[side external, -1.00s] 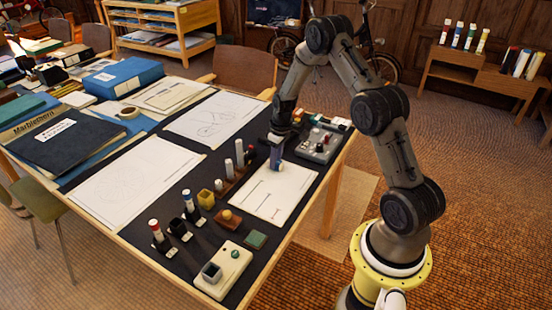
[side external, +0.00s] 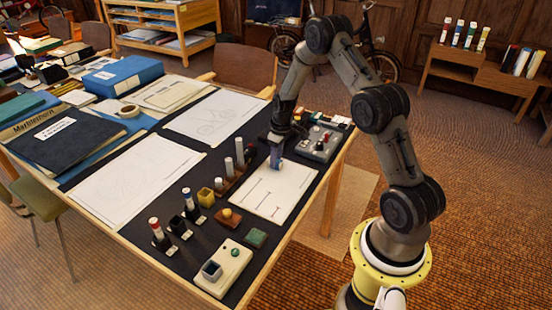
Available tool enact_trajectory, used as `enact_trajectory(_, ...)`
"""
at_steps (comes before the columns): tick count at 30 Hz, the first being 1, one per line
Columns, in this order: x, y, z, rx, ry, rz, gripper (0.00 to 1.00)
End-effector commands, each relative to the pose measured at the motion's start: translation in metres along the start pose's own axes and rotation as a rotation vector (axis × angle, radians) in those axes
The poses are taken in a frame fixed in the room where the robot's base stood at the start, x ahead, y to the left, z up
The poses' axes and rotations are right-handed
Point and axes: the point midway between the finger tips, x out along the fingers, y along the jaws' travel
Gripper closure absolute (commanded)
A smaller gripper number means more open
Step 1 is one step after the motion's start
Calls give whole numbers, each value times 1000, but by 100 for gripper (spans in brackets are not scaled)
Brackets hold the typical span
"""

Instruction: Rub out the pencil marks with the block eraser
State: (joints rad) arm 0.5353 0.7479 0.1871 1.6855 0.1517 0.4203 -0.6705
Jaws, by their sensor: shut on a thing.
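A white sheet (side external: 284,202) lies on the dark board at the near right of the table. Thin dark pencil lines (side external: 266,196) with short end ticks show on it. My gripper (side external: 276,153) points down over the far end of this sheet. It is shut on a small bluish block (side external: 276,162), which looks like the block eraser. The block's lower end is at or just above the paper; I cannot tell whether it touches. The fingers hide part of the block.
A grey control box (side external: 318,143) stands close to the right of my gripper. A wooden stand with pale cylinders (side external: 239,153) is close on the left. Large drawing sheets (side external: 135,185) lie further left.

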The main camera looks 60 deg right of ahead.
Motion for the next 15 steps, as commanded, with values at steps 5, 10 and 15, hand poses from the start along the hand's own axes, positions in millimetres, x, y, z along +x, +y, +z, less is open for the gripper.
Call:
enact_trajectory(5,2,1,1,0,-2,-1,100)
enact_trajectory(10,2,6,0,2,-1,1,100)
enact_trajectory(15,2,12,1,2,-1,1,100)
